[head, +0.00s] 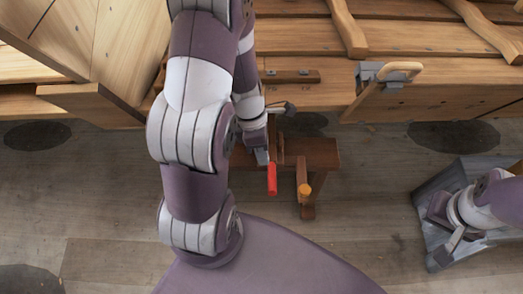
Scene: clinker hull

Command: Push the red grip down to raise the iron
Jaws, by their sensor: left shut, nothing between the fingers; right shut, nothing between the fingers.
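The red grip (272,179) hangs beside a brown wooden stand (321,153), at its front edge. My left gripper (262,157) is shut and empty, just above and slightly left of the red grip. Whether it touches the grip I cannot tell. The iron cannot be made out clearly; my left arm covers part of the area behind the stand. My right gripper (446,250) is shut and empty at the right, over a grey tray-like container (432,190).
A wooden piece with an orange end (305,190) is on the stand, right of the grip. The planked hull (430,95) spans the back, with a grey clamp with a wooden loop handle (398,68) on its edge. Floor is clear between stand and container.

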